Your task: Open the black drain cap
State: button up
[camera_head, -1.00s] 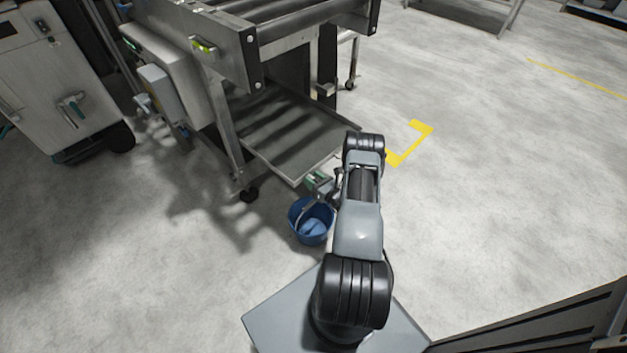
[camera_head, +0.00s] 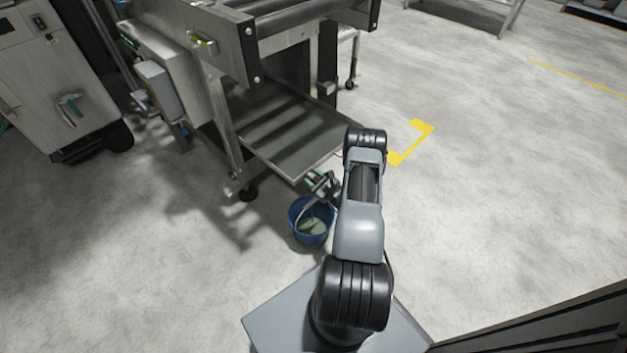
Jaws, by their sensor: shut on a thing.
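My gripper (camera_head: 320,186) is at the front corner of the steel drip tray (camera_head: 268,148), just above the blue bucket (camera_head: 296,232). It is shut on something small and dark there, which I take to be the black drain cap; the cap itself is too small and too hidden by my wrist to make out. The bucket stands upright on the floor under the tray's corner. Grey-green liquid (camera_head: 314,227) shows inside it. My arm hides the area right of the gripper.
The washer frame (camera_head: 223,50) with rollers stands above the tray, on legs with castors (camera_head: 248,193). A grey cabinet (camera_head: 60,75) stands at the left. A yellow floor mark (camera_head: 412,146) lies right of my arm. The floor at right is open.

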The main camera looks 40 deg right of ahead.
jog(key=n+b, duration=0.2)
jog(key=n, duration=0.4)
jog(key=shift+f+n+b, duration=0.15)
jog(key=shift+n+b, duration=0.15)
jog(key=n+b, duration=0.2)
jog(key=n, duration=0.4)
jog(key=shift+b, duration=0.4)
jog(key=o, duration=0.9)
jog(key=s+p, duration=0.1)
jog(key=s, duration=0.3)
jog(key=s+d+p, duration=0.1)
jog(key=s, duration=0.4)
jog(key=s+d+p, duration=0.1)
jog(key=s, duration=0.3)
jog(key=shift+s+d, duration=0.2)
jog(key=shift+s, duration=0.15)
